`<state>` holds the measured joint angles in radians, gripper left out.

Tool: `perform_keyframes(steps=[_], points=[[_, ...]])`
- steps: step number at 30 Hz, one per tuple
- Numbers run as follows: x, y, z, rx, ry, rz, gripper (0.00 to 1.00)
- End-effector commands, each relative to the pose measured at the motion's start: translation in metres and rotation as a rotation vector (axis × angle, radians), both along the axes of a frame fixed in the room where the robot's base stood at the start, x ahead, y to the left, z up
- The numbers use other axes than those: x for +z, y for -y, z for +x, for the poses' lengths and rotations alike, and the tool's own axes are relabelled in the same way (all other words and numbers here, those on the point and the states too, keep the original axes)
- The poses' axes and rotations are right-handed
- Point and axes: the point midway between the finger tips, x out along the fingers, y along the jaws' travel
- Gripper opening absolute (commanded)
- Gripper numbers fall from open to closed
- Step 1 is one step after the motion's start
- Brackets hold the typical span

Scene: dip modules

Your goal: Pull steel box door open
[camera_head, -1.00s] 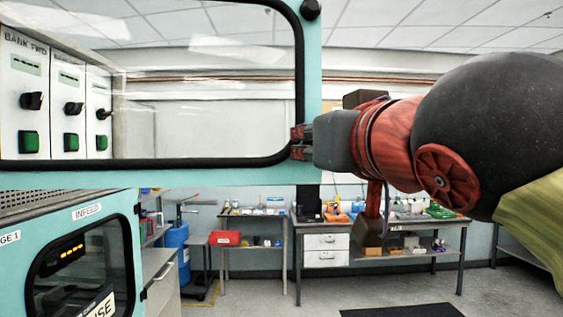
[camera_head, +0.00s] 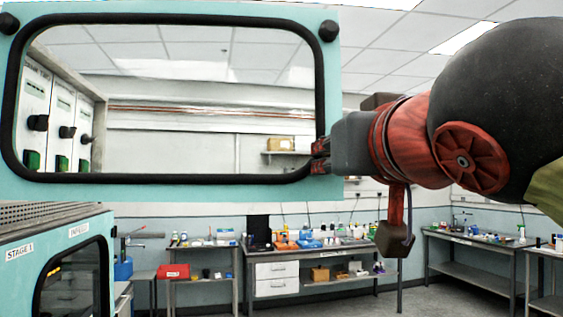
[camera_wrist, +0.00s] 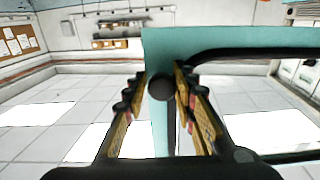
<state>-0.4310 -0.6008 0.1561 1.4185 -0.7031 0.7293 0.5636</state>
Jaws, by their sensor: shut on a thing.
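The steel box door (camera_head: 200,188) is a teal panel with a large black-edged window, filling the upper left of the head view. It stands swung away from the box, and modules with black knobs and green buttons (camera_head: 62,160) show through its window. My gripper (camera_head: 320,157) is at the door's right edge, with its fingers on the edge strip beside the window. In the wrist view the fingers (camera_wrist: 158,105) stand on both sides of the teal door edge (camera_wrist: 159,50), by a round black knob (camera_wrist: 161,88). The exact contact is partly hidden by the fingers.
A lower teal cabinet (camera_head: 28,255) with a dark window stands at lower left. Workbenches (camera_head: 322,283) with bottles and tools line the back wall, and a red box (camera_head: 173,271) sits on a small table. The floor in front of the benches looks clear.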

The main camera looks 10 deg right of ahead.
Motion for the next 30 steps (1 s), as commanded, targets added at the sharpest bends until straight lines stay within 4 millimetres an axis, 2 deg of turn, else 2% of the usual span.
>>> perform_keyframes(steps=[8, 9, 16, 26, 30], points=[[0.003, -0.0011, -0.0013, 0.005, 0.007, 0.003, 0.0], [0.003, -0.0011, -0.0013, 0.005, 0.007, 0.003, 0.28], [0.0017, -0.0006, -0.0008, 0.003, 0.004, 0.002, 0.41], [0.0008, -0.0004, -0.0014, 0.002, 0.002, 0.001, 0.41], [0.0013, -0.0015, -0.0092, 0.005, 0.003, 0.0, 0.41]])
